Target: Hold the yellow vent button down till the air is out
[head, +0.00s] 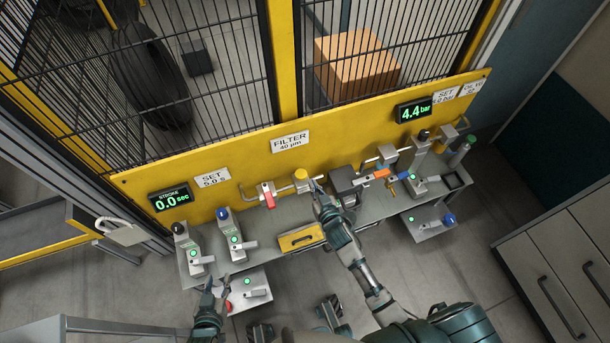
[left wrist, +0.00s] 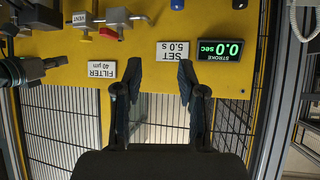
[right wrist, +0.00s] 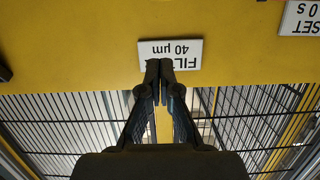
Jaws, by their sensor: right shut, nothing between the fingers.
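The yellow vent button (head: 301,174) stands on the pipe fittings at the middle of the bench, below the FILTER sign. My right gripper (head: 315,184) is shut and empty, with its tips close to the button's right side; I cannot tell whether they touch. In the right wrist view the shut fingers (right wrist: 160,68) are in front of the FILTER sign, and the button is not seen. My left gripper (head: 218,286) is open and empty at the bench's front left; its spread fingers (left wrist: 160,72) show in the left wrist view. The pressure display (head: 414,110) reads 4.4 bar.
The stroke display (head: 171,199) reads 0.0 sec. The yellow panel (head: 240,153) and mesh fence rise behind.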

